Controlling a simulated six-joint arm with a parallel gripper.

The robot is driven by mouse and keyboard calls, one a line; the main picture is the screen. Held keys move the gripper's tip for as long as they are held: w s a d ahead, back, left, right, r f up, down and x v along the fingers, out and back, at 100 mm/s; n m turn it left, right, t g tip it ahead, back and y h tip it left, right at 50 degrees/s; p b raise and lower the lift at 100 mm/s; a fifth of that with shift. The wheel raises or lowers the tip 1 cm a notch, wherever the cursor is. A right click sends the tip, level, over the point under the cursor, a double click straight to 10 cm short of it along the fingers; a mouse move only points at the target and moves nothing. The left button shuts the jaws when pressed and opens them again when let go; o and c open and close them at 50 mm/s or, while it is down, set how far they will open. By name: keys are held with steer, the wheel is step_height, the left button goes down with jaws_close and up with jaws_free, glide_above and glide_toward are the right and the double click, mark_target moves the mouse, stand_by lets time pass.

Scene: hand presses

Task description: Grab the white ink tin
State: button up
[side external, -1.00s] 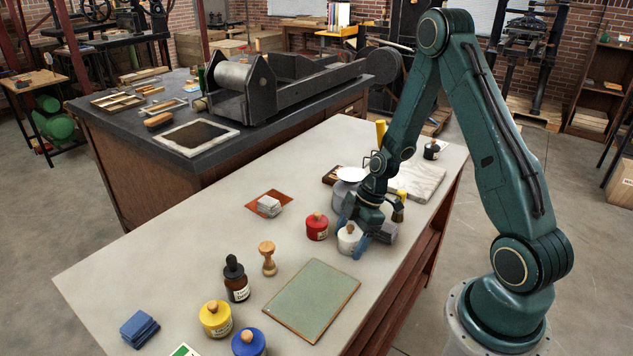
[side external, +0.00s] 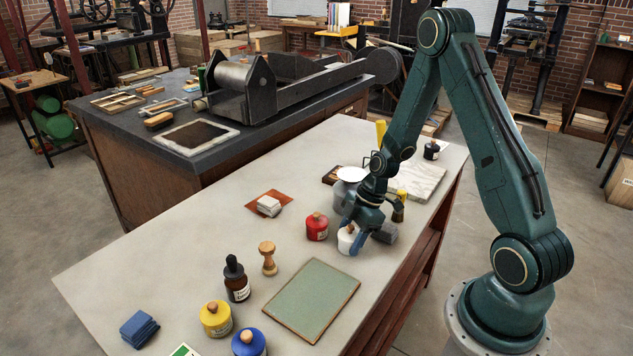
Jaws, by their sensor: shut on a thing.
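The white ink tin (side external: 345,241) stands on the pale table, right of the red ink tin. My gripper (side external: 352,240) points down over it and is shut on it. One blue finger covers the tin's right side, and the other finger is mostly hidden. The tin appears upright and at table height; I cannot tell whether its base touches the table.
The red tin (side external: 316,227) stands close on the left, and a grey block (side external: 385,233) lies close on the right. A green mat (side external: 311,299) lies in front.

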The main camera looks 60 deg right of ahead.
steer(key=shift+r, duration=0.1)
step_height(320, 180, up, 20)
stand_by(0.8)
stand_by(0.5)
